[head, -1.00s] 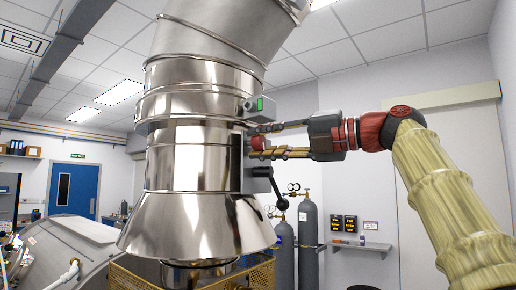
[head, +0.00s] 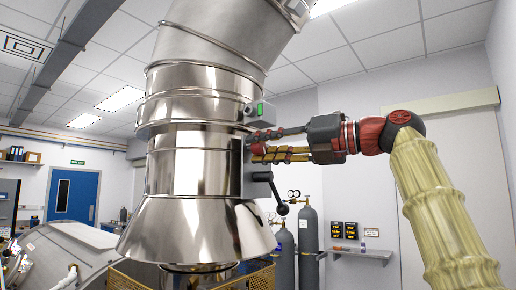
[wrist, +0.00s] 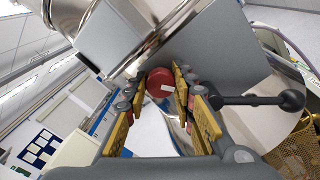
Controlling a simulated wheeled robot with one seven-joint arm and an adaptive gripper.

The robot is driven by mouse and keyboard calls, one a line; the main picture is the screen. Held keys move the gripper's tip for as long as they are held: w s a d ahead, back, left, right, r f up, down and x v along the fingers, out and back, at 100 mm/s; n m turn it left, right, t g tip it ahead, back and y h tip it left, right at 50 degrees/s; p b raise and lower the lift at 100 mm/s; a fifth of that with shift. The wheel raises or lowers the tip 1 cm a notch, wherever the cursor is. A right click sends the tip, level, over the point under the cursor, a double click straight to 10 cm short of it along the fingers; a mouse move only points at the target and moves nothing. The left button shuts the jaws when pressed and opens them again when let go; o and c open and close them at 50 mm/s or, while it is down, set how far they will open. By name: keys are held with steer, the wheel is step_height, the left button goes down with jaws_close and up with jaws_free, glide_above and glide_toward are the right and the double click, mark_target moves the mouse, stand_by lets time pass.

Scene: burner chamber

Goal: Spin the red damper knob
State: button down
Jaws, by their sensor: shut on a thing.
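The red damper knob (wrist: 160,83) sits on the side of the shiny metal duct (head: 187,165). In the wrist view it is a red disc with a small white mark, between the two yellow-padded fingers. My gripper (wrist: 163,90) is shut on it, with a finger on each side. In the head view my gripper (head: 258,143) reaches in from the right, its fingers one above the other. The knob (head: 258,149) is mostly hidden behind the fingers there.
A black lever handle (head: 277,192) hangs just below the knob; its ball end (wrist: 291,100) shows right of the fingers. A grey box with a green light (head: 258,108) sits just above. Gas cylinders (head: 308,240) and a wall shelf (head: 360,251) stand behind.

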steer(key=shift+n+p, duration=0.55)
steer(key=shift+n, duration=0.15)
steer(key=c, duration=1.4)
jaws_free()
